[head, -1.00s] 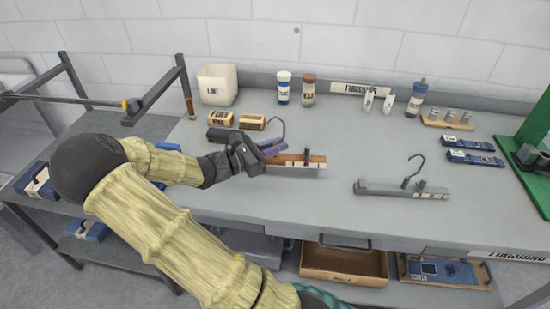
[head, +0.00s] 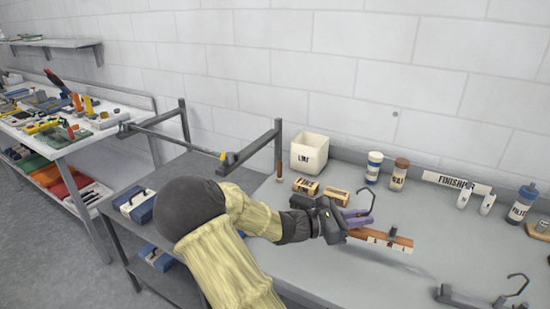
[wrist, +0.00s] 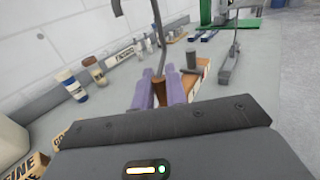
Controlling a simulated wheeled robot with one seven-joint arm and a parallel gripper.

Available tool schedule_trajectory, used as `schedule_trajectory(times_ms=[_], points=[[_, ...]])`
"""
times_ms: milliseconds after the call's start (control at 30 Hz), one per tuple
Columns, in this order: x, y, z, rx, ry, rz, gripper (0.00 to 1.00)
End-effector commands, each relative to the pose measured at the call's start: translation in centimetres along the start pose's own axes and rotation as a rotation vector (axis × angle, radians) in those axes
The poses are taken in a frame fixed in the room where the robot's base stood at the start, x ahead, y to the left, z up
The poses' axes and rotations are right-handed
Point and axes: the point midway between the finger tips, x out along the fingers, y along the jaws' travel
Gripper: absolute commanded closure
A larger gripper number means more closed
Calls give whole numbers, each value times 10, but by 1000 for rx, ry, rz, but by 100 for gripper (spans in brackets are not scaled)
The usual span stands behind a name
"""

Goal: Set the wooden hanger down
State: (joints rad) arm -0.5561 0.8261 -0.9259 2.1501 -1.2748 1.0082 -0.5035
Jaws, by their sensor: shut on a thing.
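My gripper (head: 357,218), with purple fingers, is shut on the wooden hanger (head: 388,240). The hanger is a brown bar with clips and a dark wire hook standing up. It extends to the right of the fingers over the grey bench top (head: 340,265). A soft shadow lies near its right end; whether it touches the bench is hard to tell. In the wrist view the purple fingers (wrist: 160,90) close around the middle of the hanger, and its wooden bar (wrist: 200,72) shows beyond them. The fingers hide part of the bar.
A grey hanger (head: 480,300) lies at the lower right. A white bin (head: 309,152), small label boxes (head: 320,190), and bottles (head: 399,175) stand along the back. A dark rail frame (head: 180,140) stands left over a lower shelf. Bench space in front of the hanger is clear.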

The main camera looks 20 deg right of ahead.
Motion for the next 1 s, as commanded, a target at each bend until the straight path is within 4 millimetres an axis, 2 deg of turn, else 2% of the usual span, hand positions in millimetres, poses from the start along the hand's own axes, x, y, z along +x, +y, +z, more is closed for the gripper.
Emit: schedule_trajectory(times_ms=[33, 200, 400, 1000], points=[[0, 0, 13, 1, -1, 0, 100], [0, 0, 43, 1, -1, 0, 100], [0, 0, 67, 0, -1, 0, 100], [0, 0, 69, 0, -1, 0, 100]])
